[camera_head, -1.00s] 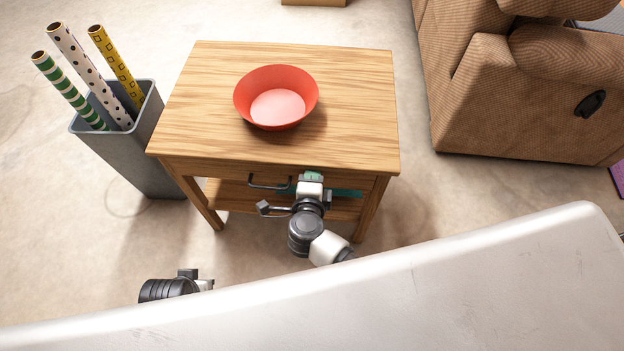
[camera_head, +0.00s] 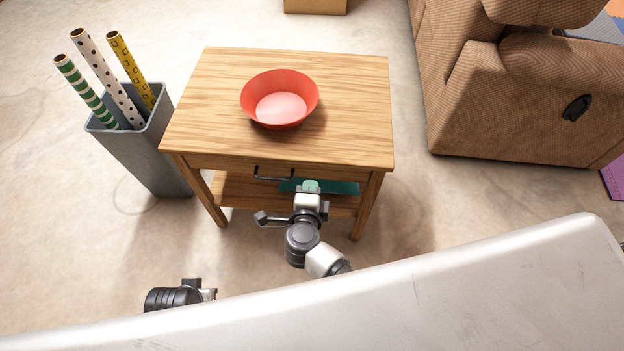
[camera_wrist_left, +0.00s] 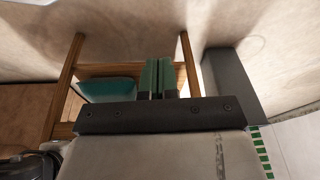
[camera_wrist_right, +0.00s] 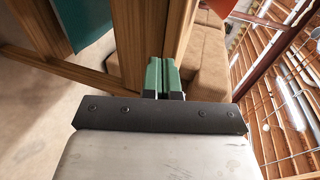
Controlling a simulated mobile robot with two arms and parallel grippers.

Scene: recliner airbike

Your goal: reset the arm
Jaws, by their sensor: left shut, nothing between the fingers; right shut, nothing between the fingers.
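My right gripper (camera_head: 311,187) is in front of the wooden side table, below its tabletop, near the drawer handle. Its green fingers (camera_wrist_right: 163,75) are shut and empty in the right wrist view, with a wooden part of the table just beyond them. My left gripper's green fingers (camera_wrist_left: 159,76) are shut and empty in the left wrist view, pointing toward the lower part of the table. In the head view only part of my left wrist shows at the lower left, and its fingers cannot be made out there.
The wooden table (camera_head: 350,110) carries a red bowl (camera_head: 281,100); a teal item (camera_head: 340,187) lies on its lower shelf. A grey bin (camera_head: 145,150) with patterned rolls stands left, a brown recliner (camera_head: 500,110) right. Open floor lies between table and recliner.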

